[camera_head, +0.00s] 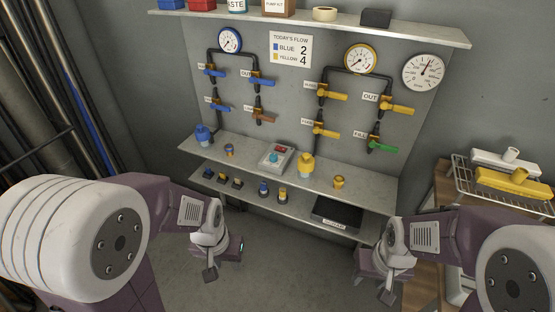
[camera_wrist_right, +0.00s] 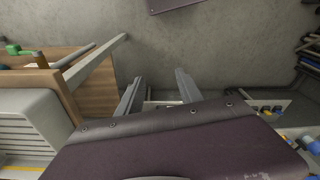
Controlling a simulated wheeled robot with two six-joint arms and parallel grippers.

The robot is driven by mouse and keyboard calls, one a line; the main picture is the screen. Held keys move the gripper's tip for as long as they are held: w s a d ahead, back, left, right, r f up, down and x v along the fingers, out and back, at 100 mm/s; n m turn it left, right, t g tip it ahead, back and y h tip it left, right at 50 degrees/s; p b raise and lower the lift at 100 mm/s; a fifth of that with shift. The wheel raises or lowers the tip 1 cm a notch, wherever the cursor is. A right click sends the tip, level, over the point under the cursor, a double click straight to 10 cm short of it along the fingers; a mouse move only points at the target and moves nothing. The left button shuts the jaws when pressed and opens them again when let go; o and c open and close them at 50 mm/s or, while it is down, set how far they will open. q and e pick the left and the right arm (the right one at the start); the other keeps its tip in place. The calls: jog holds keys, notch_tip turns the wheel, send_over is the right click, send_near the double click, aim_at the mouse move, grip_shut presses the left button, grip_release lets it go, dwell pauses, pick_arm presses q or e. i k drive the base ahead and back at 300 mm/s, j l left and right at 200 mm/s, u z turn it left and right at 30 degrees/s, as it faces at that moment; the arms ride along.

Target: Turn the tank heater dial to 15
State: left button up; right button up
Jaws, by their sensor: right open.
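I cannot pick out a dial labelled as the tank heater's. A round white gauge (camera_head: 423,72) with a dark pointer and small numbers is on the right of the wall panel; I cannot read its numbers surely. My left gripper (camera_head: 225,261) hangs in front of the lower shelf, its fingers apart and nothing between them. My right gripper (camera_head: 376,277) is open and empty at the lower right, left of the wooden table. In the right wrist view its two fingers (camera_wrist_right: 158,88) stand apart against the grey wall and floor.
A grey box (camera_head: 277,157) with red and teal knobs stands on the middle shelf (camera_head: 215,151). A wire rack (camera_head: 505,184) sits on the wooden table at right. The floor between my arms is clear.

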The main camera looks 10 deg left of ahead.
aim_at(273, 157)
jog(key=i+l+u, duration=0.1)
jog(key=i+u, duration=0.3)
jog(key=i+l+u, duration=0.4)
jog(key=i, duration=0.15)
jog(key=i+l+u, duration=0.4)
jog(key=i+j, duration=0.05)
jog(key=j, duration=0.05)
